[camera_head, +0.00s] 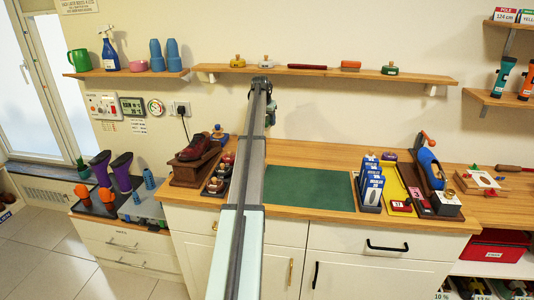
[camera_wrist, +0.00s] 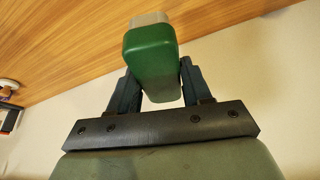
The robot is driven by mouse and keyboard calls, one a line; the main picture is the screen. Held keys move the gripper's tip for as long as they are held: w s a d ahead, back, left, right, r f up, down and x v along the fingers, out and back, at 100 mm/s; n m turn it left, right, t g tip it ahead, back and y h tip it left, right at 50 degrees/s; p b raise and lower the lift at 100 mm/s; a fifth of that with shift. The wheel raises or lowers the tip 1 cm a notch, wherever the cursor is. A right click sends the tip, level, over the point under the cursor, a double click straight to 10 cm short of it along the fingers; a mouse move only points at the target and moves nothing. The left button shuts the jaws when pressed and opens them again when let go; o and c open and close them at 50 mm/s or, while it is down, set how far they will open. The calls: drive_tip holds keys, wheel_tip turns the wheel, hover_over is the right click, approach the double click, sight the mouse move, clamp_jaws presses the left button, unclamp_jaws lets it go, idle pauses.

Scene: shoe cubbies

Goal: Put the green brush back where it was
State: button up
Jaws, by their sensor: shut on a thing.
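The green brush (camera_wrist: 152,62), a green block with a pale grey end, is held between the two dark fingers of my gripper (camera_wrist: 152,84) in the wrist view. The fingers press on its sides. In the head view my gripper (camera_head: 270,112) is at the far end of my arm, in front of the wall, below the wall shelf (camera_head: 325,76) and above the back of the counter. The brush cannot be made out clearly there, as my arm hides much of it.
On the shelf stand a yellow tin (camera_head: 237,62), a red stick (camera_head: 307,66), an orange brush (camera_head: 350,65) and a green knobbed tin (camera_head: 390,69), with gaps between. Below, the green mat (camera_head: 310,187) is bare.

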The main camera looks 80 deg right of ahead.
sight(267, 125)
drive_tip(key=a+f, duration=0.1)
drive_tip(key=a+f+m, duration=0.1)
drive_tip(key=shift+s+a+m+g, duration=0.15)
drive_tip(key=shift+a+m+g, duration=0.15)
drive_tip(key=shift+f, duration=4.85)
drive_tip(key=shift+f, duration=0.15)
drive_tip(key=o, duration=1)
drive_tip(key=v, duration=1.2)
drive_tip(key=shift+o, duration=0.2)
